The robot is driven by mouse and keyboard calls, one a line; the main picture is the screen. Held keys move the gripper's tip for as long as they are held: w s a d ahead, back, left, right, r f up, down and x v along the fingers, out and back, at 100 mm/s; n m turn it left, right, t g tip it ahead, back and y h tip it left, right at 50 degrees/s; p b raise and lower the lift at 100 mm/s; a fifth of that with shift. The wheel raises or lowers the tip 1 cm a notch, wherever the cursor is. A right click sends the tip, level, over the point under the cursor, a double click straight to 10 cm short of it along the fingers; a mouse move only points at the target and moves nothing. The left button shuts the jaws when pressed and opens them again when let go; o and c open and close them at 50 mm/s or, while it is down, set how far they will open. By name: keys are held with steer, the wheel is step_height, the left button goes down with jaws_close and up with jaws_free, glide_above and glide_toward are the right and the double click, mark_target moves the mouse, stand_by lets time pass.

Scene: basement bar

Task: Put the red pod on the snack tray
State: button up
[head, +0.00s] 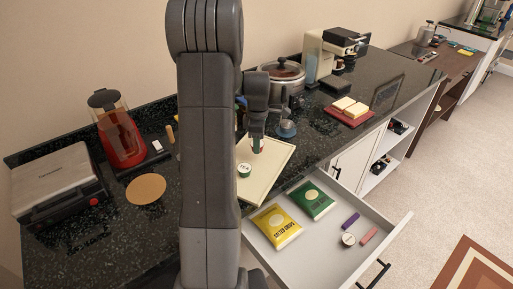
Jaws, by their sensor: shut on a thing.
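The cream snack tray (275,170) lies on the dark counter, partly hidden behind my arm. My gripper (257,147) points down over the middle of the tray. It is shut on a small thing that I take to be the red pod. The pod is mostly hidden by the fingers, with only a little pale and reddish colour showing. I cannot tell whether it touches the tray. A green-and-white tin marked TEA (244,170) stands on the tray, to the left of my gripper.
An open drawer (300,262) in front holds a yellow packet (276,226), a green packet (311,200), purple (351,220) and pink (369,236) bars and a round tin (348,239). A lidded pot (281,74) stands behind; a red board with bread (349,112) lies right.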

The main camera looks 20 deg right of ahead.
steer(key=shift+f, duration=1.65)
steer(key=shift+f, duration=0.15)
steer(key=o, duration=0.9)
steer(key=shift+o, duration=0.2)
step_height(320, 180, up, 12)
steer(key=shift+r+b, duration=0.2)
steer(key=shift+b, duration=0.25)
